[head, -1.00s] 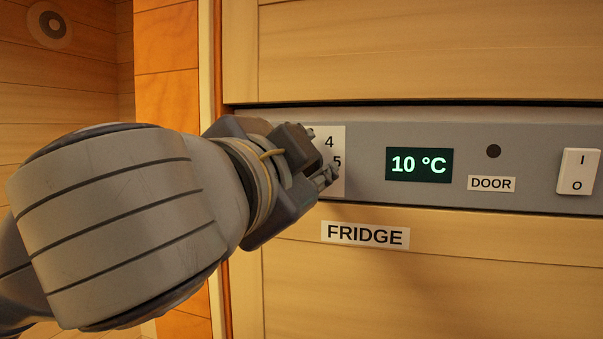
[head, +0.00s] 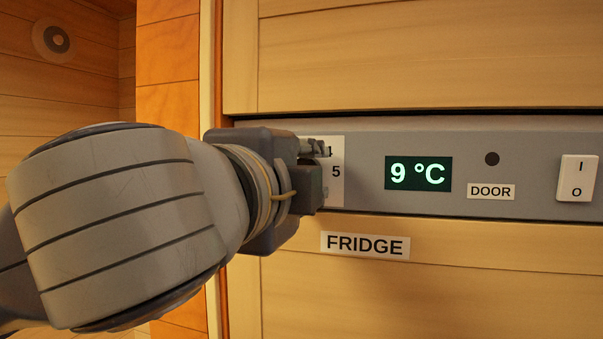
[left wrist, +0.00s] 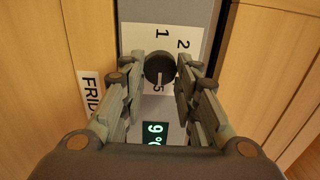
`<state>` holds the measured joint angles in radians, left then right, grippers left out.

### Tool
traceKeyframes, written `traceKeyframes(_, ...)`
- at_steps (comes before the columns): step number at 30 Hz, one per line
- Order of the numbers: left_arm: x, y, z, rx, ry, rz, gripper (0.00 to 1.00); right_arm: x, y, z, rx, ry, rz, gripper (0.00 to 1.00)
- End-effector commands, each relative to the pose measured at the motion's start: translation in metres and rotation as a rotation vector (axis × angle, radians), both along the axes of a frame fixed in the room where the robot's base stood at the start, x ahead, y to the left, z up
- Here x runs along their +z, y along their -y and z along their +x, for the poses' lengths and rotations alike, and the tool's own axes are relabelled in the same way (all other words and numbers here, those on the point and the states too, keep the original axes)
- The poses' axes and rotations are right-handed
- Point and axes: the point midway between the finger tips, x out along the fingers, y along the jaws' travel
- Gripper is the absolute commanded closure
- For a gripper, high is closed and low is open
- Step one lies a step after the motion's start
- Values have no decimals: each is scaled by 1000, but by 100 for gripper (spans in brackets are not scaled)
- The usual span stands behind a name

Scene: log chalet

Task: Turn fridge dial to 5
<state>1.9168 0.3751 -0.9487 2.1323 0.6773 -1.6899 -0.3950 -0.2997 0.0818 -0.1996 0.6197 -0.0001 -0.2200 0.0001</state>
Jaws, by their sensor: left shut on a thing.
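The fridge dial (left wrist: 158,67) is a round black knob with a white mark. In the left wrist view its mark points down toward the printed 5 (left wrist: 159,88). My left gripper (head: 314,166) is shut on the dial, one finger on each side of it. In the head view the gripper hides the dial. The white scale plate (head: 337,185) shows its 5 clearly and its 4 partly covered by a fingertip. The display (head: 418,174) reads 9 °C. My right gripper is not in view.
The grey control panel (head: 520,140) also carries a dark round spot (head: 491,158) above a DOOR label (head: 490,191) and a white I/O switch (head: 577,178). A FRIDGE label (head: 365,246) is below on the wood front. The panel's right part is unobstructed.

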Motion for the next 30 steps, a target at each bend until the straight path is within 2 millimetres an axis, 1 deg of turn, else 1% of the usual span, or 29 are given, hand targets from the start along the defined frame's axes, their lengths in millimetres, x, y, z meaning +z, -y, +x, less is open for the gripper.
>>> traceKeyframes(14,2,-1,1,5,9,12,95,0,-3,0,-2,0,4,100)
traceKeyframes(15,2,-2,1,5,9,11,69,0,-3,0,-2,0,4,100)
traceKeyframes(17,3,-1,1,5,10,10,55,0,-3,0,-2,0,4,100)
traceKeyframes(18,2,-1,1,4,9,11,51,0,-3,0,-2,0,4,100)
traceKeyframes(27,1,-1,0,1,7,12,51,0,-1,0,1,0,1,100)
traceKeyframes(30,2,-2,-6,1,8,11,51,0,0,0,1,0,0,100)
